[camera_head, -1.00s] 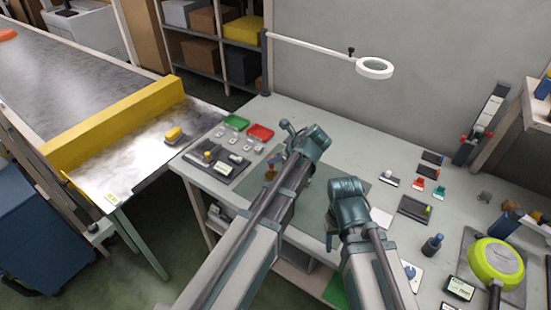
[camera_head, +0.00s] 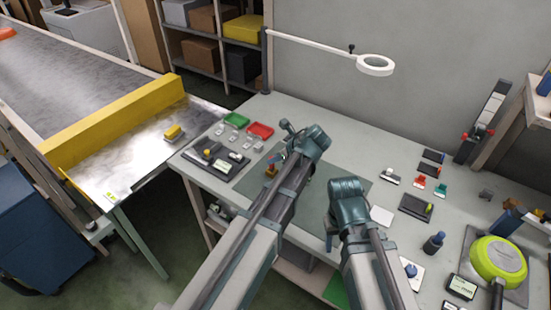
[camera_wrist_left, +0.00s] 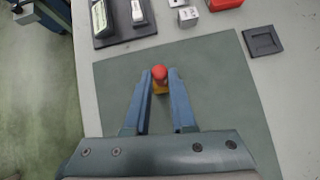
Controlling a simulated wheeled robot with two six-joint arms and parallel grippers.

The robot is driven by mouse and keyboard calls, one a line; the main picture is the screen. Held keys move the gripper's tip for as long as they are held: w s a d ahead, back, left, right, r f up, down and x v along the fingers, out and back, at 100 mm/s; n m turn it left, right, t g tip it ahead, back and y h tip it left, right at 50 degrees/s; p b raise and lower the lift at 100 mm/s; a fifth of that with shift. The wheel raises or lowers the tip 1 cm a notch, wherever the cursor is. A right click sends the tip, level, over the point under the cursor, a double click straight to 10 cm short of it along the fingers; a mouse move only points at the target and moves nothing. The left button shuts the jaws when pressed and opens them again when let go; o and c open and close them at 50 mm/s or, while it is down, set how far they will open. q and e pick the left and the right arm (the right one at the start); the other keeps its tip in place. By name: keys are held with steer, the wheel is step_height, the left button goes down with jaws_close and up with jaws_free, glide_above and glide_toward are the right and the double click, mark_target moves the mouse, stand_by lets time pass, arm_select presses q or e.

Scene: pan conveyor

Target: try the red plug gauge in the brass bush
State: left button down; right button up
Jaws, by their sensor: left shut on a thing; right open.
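A red round-topped piece, which looks like the red plug gauge (camera_wrist_left: 159,72), sits between the fingertips of my left gripper (camera_wrist_left: 161,76) in the left wrist view. A yellow brass-coloured part (camera_wrist_left: 160,89) shows right against it, partly hidden; I cannot tell whether this is the brass bush or how the two fit. In the head view my left gripper (camera_head: 276,164) is over the left part of the green mat (camera_head: 345,185), shut on this small piece. My right gripper (camera_head: 331,238) is open and empty, pointing down near the mat's front edge.
A dark tray (camera_head: 236,171) with gauges lies left of the mat. Green (camera_head: 236,121) and red (camera_head: 261,130) bins stand behind it, with small metal blocks nearby. A green pan (camera_head: 498,262) is at right. A magnifier lamp (camera_head: 375,65) hangs above the bench.

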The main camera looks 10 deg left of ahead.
arm_select(q)
steer(key=shift+f+b, duration=0.55)
steer(key=shift+f, duration=0.05)
arm_select(e)
steer(key=shift+f, duration=0.6)
stand_by(0.8)
steer(key=shift+r, duration=0.1)
arm_select(q)
step_height(320, 180, up, 6)
steer(key=p, duration=0.6)
arm_select(e)
steer(key=shift+r, duration=2.95)
arm_select(q)
steer(key=shift+d, duration=0.1)
